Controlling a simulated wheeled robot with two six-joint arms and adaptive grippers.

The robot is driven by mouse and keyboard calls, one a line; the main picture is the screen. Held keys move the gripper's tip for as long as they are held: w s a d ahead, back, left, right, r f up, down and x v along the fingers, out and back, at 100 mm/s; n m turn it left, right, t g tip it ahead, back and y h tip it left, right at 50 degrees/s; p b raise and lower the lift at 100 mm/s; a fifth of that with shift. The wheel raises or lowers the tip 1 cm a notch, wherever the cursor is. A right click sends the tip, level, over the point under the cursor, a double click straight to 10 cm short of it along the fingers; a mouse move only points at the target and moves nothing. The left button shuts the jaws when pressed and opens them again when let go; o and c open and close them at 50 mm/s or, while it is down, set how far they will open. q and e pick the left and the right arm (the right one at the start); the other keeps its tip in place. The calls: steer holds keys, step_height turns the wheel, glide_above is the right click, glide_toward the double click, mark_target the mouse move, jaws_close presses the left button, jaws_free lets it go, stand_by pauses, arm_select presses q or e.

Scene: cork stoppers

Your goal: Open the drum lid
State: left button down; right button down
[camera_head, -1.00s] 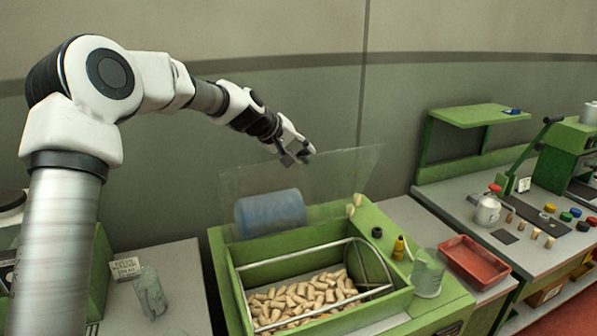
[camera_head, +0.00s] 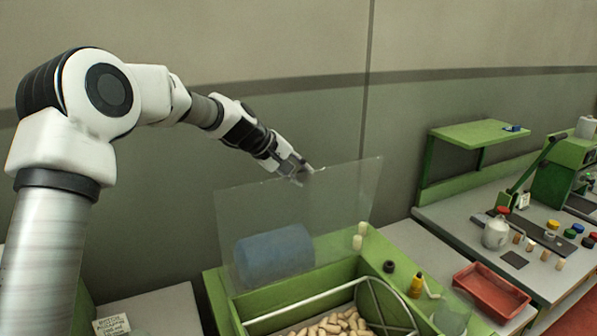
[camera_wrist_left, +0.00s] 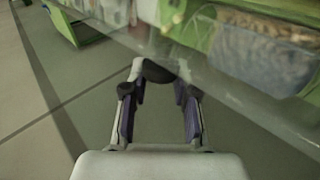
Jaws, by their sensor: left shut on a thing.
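The drum lid (camera_head: 340,200) is a clear sheet standing raised, roughly upright, at the back of the green drum housing (camera_head: 340,275). A blue cylinder (camera_head: 275,253) shows through it. My left gripper (camera_head: 303,174) is at the lid's top edge, near its middle. In the left wrist view my left gripper (camera_wrist_left: 158,95) is shut on a dark knob (camera_wrist_left: 157,72) between its fingertips, beside the clear lid (camera_wrist_left: 235,80). How the knob joins the lid is hard to see. Cork stoppers (camera_head: 335,325) lie in the drum behind a wire frame (camera_head: 300,311). My right gripper is not in view.
A bench with a press (camera_head: 566,165) stands further right. The wall is behind the lid.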

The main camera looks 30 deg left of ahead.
arm_select(q)
steer(key=shift+f, duration=0.15)
steer(key=c, duration=1.1)
jaws_free()
steer(key=o, duration=0.3)
steer(key=shift+a, duration=0.1)
steer(key=v, duration=1.2)
steer(key=shift+w+f, duration=0.1)
steer(key=shift+w, duration=0.05)
